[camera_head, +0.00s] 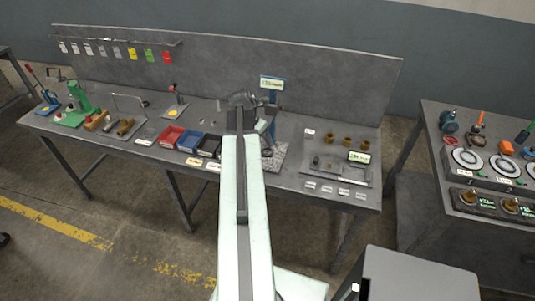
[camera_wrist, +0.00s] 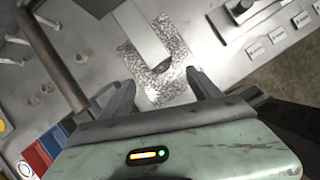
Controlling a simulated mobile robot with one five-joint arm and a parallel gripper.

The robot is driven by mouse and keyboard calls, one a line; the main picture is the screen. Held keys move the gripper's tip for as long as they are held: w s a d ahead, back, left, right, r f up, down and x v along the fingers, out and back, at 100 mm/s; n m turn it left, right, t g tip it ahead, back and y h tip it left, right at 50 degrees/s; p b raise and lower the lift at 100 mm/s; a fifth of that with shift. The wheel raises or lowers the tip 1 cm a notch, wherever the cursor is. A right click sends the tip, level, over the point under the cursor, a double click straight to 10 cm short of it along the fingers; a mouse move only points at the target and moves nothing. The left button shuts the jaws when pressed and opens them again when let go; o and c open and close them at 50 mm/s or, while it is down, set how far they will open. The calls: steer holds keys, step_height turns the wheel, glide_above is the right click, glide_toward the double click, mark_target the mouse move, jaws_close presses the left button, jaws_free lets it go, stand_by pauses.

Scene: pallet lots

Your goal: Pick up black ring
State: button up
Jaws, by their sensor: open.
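A small dark round thing (camera_head: 266,153), which looks like the black ring, lies on the speckled grey plate (camera_head: 278,156) at the middle of the workbench, just right of my arm. It is too small to make out clearly. My gripper (camera_head: 242,100) is over the bench behind that plate, partly hidden by my own arm. In the wrist view my gripper (camera_wrist: 163,90) has its two fingers wide apart with nothing between them.
Red (camera_head: 172,136), blue (camera_head: 190,142) and black (camera_head: 209,146) bins stand left of my arm. A blue post with a sign (camera_head: 272,84) rises close to my gripper. A grey back panel (camera_head: 200,70) closes the bench.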

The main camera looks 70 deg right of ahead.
steer(key=b+x, duration=0.4)
steer(key=x, duration=0.1)
steer(key=shift+f, duration=0.35)
steer(key=shift+r, duration=0.1)
